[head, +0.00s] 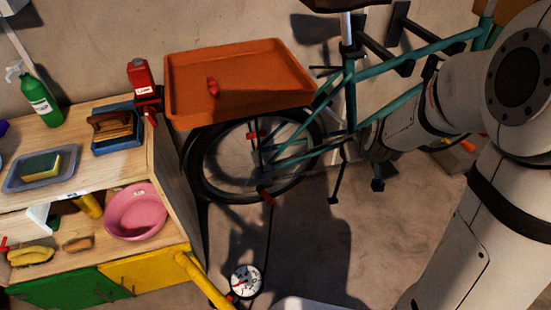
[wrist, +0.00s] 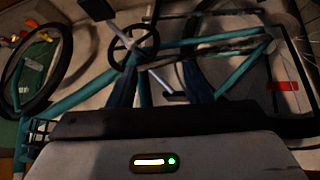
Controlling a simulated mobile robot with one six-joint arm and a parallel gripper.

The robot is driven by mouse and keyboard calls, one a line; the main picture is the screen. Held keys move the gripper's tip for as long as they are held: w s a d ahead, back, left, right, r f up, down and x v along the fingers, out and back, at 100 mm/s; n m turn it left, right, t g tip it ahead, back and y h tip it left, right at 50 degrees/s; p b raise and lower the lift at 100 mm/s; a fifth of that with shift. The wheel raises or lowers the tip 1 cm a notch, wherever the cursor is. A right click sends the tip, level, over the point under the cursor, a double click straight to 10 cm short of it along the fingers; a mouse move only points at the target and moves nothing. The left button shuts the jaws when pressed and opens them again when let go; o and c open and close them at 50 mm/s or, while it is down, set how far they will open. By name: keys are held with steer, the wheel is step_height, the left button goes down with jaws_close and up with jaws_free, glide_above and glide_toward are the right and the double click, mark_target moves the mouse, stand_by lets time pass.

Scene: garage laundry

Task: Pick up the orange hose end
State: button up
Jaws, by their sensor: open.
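A small orange-red end piece (head: 266,195) shows in the head view below the bicycle's rear wheel. A thin black hose (head: 268,235) runs down from it towards a round white gauge (head: 246,281) on the floor. I take this piece for the orange hose end; I cannot make it out in the wrist view. My gripper (wrist: 162,72) is open, its two dark fingers apart with nothing seen held between them. It faces the bicycle frame. In the head view my arm reaches in from the right, and the gripper is to the right of the hose end, apart from it.
The teal bicycle (head: 400,65) stands against the wall, close to my arm. An orange tray (head: 240,80) holding a small red object is above its rear wheel (head: 200,180). A wooden cabinet (head: 175,195) is at left, beside a yellow tube (head: 205,281). Some concrete floor is clear.

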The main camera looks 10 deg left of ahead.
steer(key=w+a+f+n+y+b, duration=0.1)
steer(key=w+a+f+b, duration=0.15)
steer(key=f, duration=0.25)
steer(key=w+a+f+n+y+b, duration=0.1)
steer(key=a+f, duration=0.3)
steer(key=f, duration=0.2)
steer(key=n+t+y+b, duration=0.1)
steer(key=n+y+b, duration=0.3)
steer(key=y+b, duration=0.35)
glide_toward(268, 197)
steer(key=w+a+f, duration=0.1)
steer(key=a+f, duration=0.1)
steer(key=shift+t, duration=0.3)
steer(key=x, duration=0.2)
steer(key=b+x, duration=0.1)
steer(key=x, duration=0.2)
steer(key=b+x, duration=0.1)
steer(key=x, duration=0.1)
steer(key=shift+w+a+r, duration=0.15)
steer(key=shift+w+a, duration=0.1)
steer(key=shift+c, duration=0.3)
jaws_close()
steer(key=shift+r, duration=0.1)
